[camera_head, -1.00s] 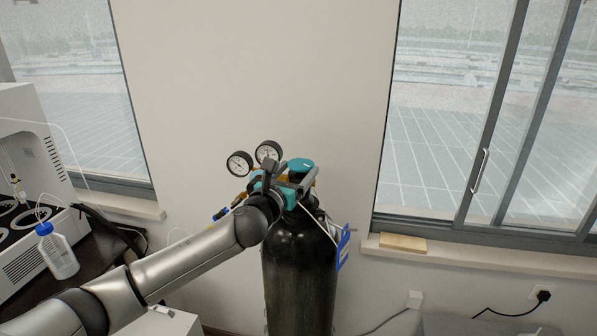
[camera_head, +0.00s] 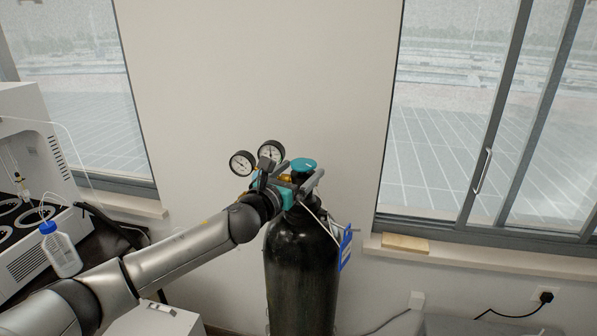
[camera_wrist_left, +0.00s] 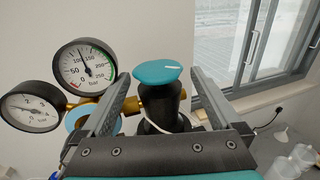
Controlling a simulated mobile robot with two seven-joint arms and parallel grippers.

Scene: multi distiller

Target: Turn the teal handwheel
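The teal handwheel (camera_head: 304,164) sits on top of the black gas cylinder (camera_head: 300,265). In the left wrist view the handwheel (camera_wrist_left: 160,73) has a white mark on its top and stands between the two fingers. My left gripper (camera_head: 300,178) is at the cylinder's valve. Its fingers in the left wrist view (camera_wrist_left: 160,100) are wide apart, one on each side of the handwheel and valve neck, with a gap showing on both sides. My right gripper is in neither view.
Two pressure gauges (camera_head: 256,158) stand just left of the handwheel. A blue tag (camera_head: 345,248) hangs on the cylinder's right. A white-walled instrument and a blue-capped bottle (camera_head: 61,250) are at the left. Windows flank the bare wall.

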